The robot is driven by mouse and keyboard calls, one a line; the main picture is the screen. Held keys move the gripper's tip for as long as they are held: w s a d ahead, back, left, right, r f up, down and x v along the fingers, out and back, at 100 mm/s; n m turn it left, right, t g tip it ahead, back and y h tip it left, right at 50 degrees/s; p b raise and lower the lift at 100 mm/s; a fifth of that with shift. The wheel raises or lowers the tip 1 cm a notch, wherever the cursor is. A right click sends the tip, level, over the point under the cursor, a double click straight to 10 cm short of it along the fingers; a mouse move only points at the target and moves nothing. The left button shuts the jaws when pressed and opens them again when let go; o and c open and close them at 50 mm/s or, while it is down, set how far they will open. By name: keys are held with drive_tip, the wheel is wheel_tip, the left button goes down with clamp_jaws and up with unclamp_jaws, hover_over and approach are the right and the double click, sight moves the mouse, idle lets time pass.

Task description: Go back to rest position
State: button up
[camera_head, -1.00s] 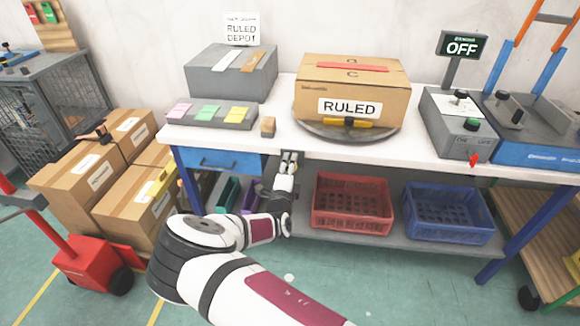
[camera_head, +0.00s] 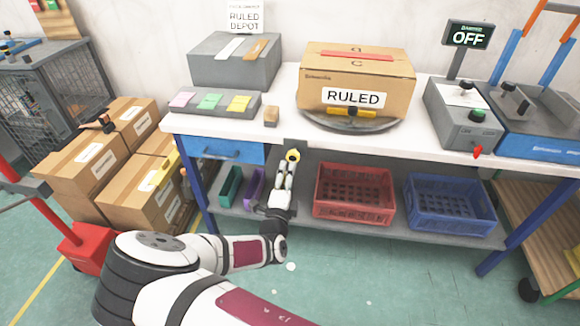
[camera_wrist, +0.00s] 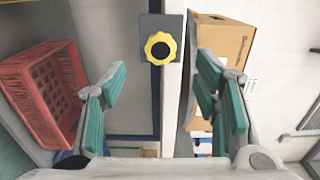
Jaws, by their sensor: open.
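My gripper (camera_head: 284,176) is in front of the workbench, just below the front edge of its white top (camera_head: 225,128). In the wrist view my gripper (camera_wrist: 163,95) has its two teal-padded fingers spread wide, with nothing between them. Beyond the fingers is a yellow knob (camera_wrist: 160,48) on a dark grey plate on the bench's front edge. The yellow knob also shows in the head view (camera_head: 293,156), just past the fingertips. The fingers look apart from the knob.
A RULED cardboard box (camera_head: 330,75) sits on a round turntable (camera_head: 310,122). A red crate (camera_head: 352,218) and a blue crate (camera_head: 450,228) stand on the lower shelf. Stacked boxes (camera_head: 80,170) and a red wheeled base (camera_head: 82,245) are at left. The front floor is clear.

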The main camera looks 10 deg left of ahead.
drive_tip(key=shift+s, duration=0.95)
